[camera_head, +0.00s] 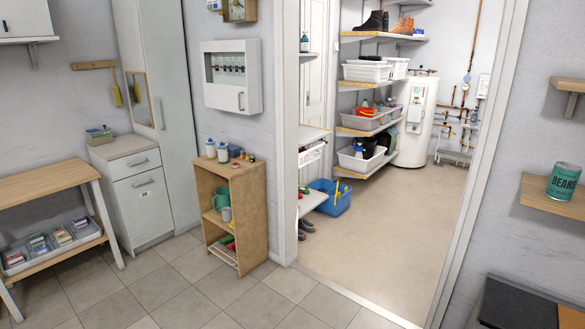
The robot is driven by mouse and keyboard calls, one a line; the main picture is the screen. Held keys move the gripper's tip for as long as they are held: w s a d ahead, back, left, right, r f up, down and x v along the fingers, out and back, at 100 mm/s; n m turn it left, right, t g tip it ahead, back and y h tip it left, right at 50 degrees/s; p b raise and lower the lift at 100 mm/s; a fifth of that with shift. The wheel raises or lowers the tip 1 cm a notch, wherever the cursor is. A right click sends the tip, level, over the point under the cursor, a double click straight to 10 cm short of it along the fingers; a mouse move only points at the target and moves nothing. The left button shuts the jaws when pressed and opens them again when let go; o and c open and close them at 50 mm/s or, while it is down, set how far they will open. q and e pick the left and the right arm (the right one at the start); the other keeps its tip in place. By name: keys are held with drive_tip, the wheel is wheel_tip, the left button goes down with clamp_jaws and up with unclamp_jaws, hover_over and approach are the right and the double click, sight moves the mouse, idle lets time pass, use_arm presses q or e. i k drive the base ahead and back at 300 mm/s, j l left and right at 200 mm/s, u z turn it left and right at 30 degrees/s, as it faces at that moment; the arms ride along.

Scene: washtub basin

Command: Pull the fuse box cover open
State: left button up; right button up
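The fuse box (231,78) is a white wall-mounted box left of the doorway, above a small wooden shelf unit. A row of small dark and red parts (228,69) shows in the upper part of its front. A small vertical handle (240,101) is on the lower right of the front, and the cover (218,97) appears closed. Neither of my grippers is in this view, and nothing touches the fuse box.
The wooden shelf unit (245,208) holds bottles and jars below the box. A white drawer cabinet (140,196) and wooden table (46,182) stand left. The tiled floor (190,283) in front is clear. An open doorway leads to a storage room with a white tank (413,125).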

sight(243, 100)
drive_tip(key=i+j+u, duration=0.1)
drive_tip(key=i+u, duration=0.25)
drive_tip(key=i, duration=0.3)
drive_tip(key=i+u, duration=0.4)
drive_tip(key=i, duration=0.25)
drive_tip(key=i+l+u, duration=0.35)
drive_tip(key=i, duration=0.25)
drive_tip(key=i+j+z, duration=0.1)
drive_tip(key=i, duration=0.25)
drive_tip(key=i+j, duration=0.25)
drive_tip(key=i, duration=0.15)
drive_tip(key=i+j+z, duration=0.15)
drive_tip(key=i, duration=0.2)
